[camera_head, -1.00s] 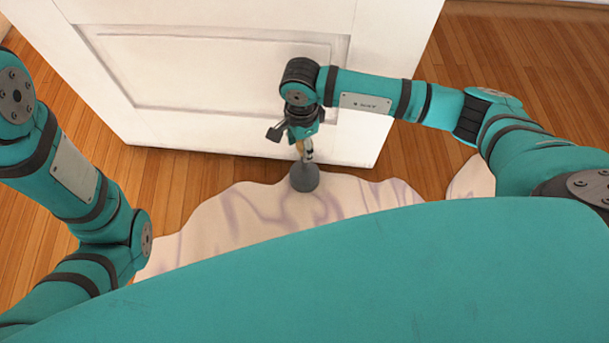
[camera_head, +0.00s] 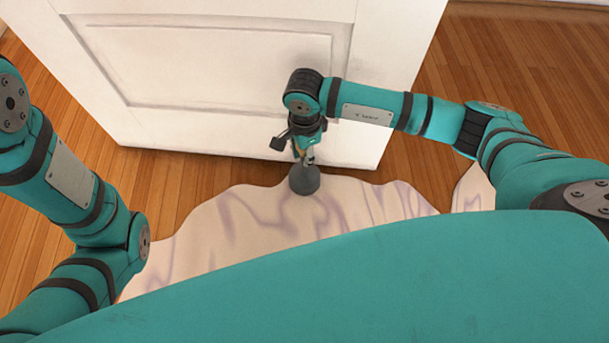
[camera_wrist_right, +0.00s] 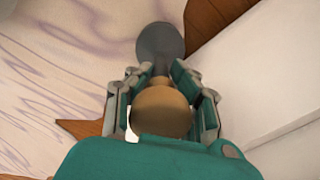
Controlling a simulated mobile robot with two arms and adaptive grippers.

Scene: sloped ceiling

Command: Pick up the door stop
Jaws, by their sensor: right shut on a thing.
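The door stop has a dark grey dome base, which shows in the head view (camera_head: 304,180) just in front of the white door. In the right wrist view its round tan knob (camera_wrist_right: 161,112) is nearest the camera, with the grey base (camera_wrist_right: 160,42) beyond it. My right gripper (camera_head: 306,158) points down over the door stop. In the wrist view its fingers (camera_wrist_right: 160,88) are on both sides of the door stop, just past the knob, shut on it. Whether the base touches the surface under it is hard to tell. My left gripper is out of view; only its arm shows.
The white panelled door (camera_head: 225,130) stands right behind the door stop. A pale rug with purple veining (camera_head: 255,225) lies on the wood floor (camera_head: 480,90) in front of the door. Bare floor shows to the right of the door.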

